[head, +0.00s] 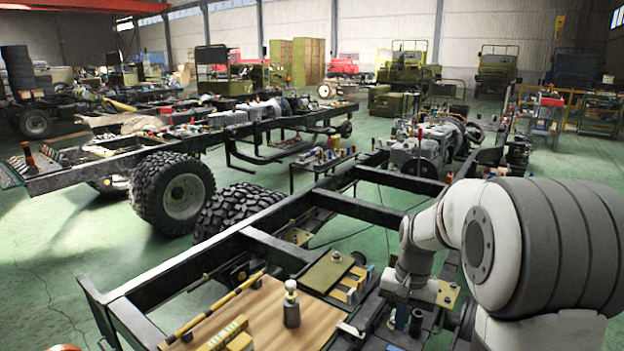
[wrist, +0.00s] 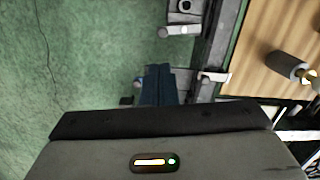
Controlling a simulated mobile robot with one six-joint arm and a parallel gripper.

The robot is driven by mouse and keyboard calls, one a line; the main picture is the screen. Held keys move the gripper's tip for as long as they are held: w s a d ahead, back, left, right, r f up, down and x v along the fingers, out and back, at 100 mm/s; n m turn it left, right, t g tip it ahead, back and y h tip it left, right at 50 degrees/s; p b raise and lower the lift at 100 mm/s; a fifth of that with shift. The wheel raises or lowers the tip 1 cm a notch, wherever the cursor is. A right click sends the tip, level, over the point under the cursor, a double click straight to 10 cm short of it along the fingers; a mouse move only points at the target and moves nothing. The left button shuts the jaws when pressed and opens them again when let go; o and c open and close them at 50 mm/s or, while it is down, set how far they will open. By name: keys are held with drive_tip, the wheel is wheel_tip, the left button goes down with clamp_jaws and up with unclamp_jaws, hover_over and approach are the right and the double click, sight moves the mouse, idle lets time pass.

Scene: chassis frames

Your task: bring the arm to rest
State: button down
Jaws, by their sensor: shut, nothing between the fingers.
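My arm (head: 440,230) shows at the right of the head view, reaching over the near chassis frame (head: 262,247) with its forearm bent down. In the wrist view my gripper (wrist: 158,72) shows as two dark blue fingers side by side, closed together with nothing between them. The fingers appear against the green floor, left of the chassis rail (wrist: 215,45). Whether they touch anything cannot be told. In the head view I cannot make out the fingers clearly among the small parts below the wrist.
A wooden board (head: 262,312) on the near frame carries a grey bottle-like part (head: 291,310), a yellow-and-black rod (head: 215,305) and yellow blocks (head: 230,330). A green box (head: 328,272) lies beside the board. Green floor (head: 60,260) is open at the left.

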drive_tip(key=s+a+r+n+t, duration=0.1)
drive_tip(key=s+a+r+n, duration=0.1)
drive_tip(key=s, duration=0.7)
drive_tip(key=s+a+r+n+t+p, duration=0.1)
drive_tip(key=s+r, duration=0.4)
drive_tip(key=s, duration=0.5)
drive_tip(key=shift+s+a+n+t+h, duration=0.2)
drive_tip(key=shift+a+n+t+h, duration=0.3)
drive_tip(key=shift+a+n, duration=0.4)
drive_tip(key=shift+d, duration=0.1)
